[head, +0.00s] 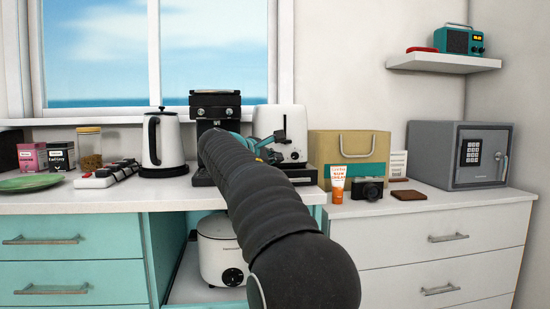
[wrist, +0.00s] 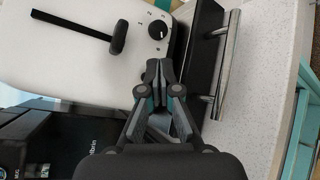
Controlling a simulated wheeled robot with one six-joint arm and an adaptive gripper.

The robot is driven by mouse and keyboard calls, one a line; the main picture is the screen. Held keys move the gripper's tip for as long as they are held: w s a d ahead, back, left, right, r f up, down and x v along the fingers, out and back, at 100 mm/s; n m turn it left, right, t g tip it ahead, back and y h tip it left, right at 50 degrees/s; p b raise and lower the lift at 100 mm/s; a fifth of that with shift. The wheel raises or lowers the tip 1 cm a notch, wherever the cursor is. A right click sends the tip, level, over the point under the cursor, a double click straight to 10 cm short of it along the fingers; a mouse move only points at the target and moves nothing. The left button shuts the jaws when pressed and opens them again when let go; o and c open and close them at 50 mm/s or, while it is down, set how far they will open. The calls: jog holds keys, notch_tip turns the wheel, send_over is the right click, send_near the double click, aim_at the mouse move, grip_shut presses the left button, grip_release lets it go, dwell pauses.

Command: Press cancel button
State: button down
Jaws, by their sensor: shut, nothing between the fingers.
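The white toaster (head: 292,118) stands on the counter behind my arm. In the wrist view the toaster (wrist: 40,55) shows its end face, with a black lever (wrist: 118,38) in a slot and a round black dial (wrist: 158,30) with small markings. I cannot make out a cancel button; my fingers may cover part of the face. My gripper (wrist: 159,70) is shut and empty, its tips just in front of the toaster near the dial. I cannot tell whether they touch it. In the head view my gripper (head: 280,140) is partly hidden by my arm.
A black coffee machine (head: 215,103) and a kettle (head: 164,143) stand left of the toaster. A dark drawer base with a metal handle (wrist: 225,65) lies beneath it.

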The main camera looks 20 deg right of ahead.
jog(key=shift+w, duration=0.1)
dwell(0.7)
jog(key=shift+w+d+p, duration=0.1)
jog(key=shift+w+p, duration=0.2)
jog(key=shift+p, duration=0.2)
jog(key=shift+w+d+p, duration=0.1)
jog(key=shift+w+p, duration=0.2)
jog(key=shift+p, duration=0.05)
dwell(0.5)
jog(key=shift+s, duration=0.15)
dwell(0.3)
jog(key=shift+s+a+b, duration=0.2)
jog(key=shift+s+b, duration=0.2)
jog(key=shift+s, duration=0.15)
jog(key=shift+s+a+f+b, duration=0.1)
jog(key=shift+s+a+b, duration=0.15)
jog(key=shift+s+b, duration=0.5)
jog(key=shift+s+a+b, duration=0.25)
jog(key=shift+s+b, duration=0.05)
jog(key=shift+s, duration=0.55)
jog(key=shift+s+a+b, duration=0.2)
jog(key=shift+s+b, duration=0.1)
jog(key=shift+s, duration=0.55)
